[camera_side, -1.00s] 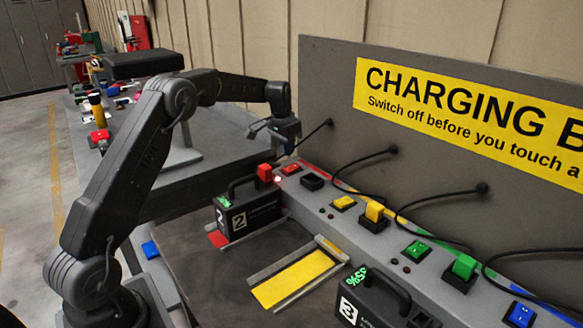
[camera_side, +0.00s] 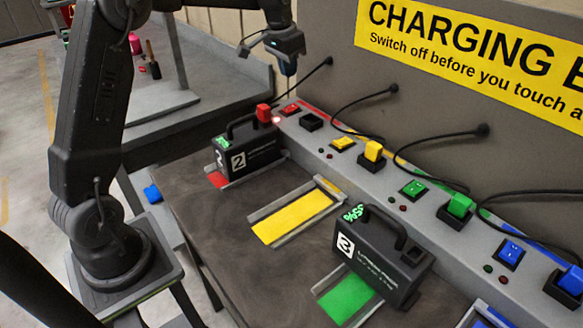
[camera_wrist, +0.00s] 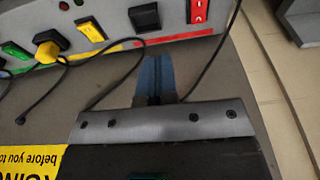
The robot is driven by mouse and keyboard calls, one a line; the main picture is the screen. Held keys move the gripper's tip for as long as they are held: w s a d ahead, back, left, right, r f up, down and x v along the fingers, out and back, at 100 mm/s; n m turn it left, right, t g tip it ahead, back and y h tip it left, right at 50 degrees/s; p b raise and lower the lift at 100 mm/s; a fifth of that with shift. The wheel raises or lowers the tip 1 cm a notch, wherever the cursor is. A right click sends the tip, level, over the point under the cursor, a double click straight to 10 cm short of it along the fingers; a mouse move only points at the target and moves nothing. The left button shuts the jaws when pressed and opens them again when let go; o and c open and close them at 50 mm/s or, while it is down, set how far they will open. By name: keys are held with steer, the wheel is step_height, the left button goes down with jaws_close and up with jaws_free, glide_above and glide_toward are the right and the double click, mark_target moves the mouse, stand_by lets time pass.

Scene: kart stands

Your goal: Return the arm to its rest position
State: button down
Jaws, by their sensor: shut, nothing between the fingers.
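My gripper (camera_side: 287,68) hangs in the air above the far left end of the charging strip, in front of the grey board. Its blue fingers (camera_wrist: 155,78) show in the wrist view, closed together with nothing between them. They point toward the strip, near the black socket (camera_wrist: 145,16) and red switch (camera_wrist: 199,10). My arm rises from its base at the left of the side view; its elbow is cut off by the top edge.
Battery 2 (camera_side: 265,153) stands in the red bay with a red plug (camera_side: 264,112) at its handle. The yellow bay (camera_side: 293,217) is empty. Battery 3 (camera_side: 375,255) stands over the green bay (camera_side: 347,298). Black cables (camera_side: 365,100) run from the board to the strip.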

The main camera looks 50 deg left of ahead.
steer(key=s+d+r+t, duration=0.1)
steer(key=s+d+r, duration=0.2)
steer(key=s+d, duration=0.4)
steer(key=s+d+r+t, duration=0.1)
steer(key=s+d+r, duration=0.3)
steer(key=s, duration=0.5)
steer(key=s+d+f, duration=0.3)
steer(key=s, duration=0.4)
steer(key=s+d+f+t, duration=0.1)
steer(key=s+d+f, duration=0.2)
steer(key=s, duration=0.4)
steer(key=shift+s+f, duration=0.15)
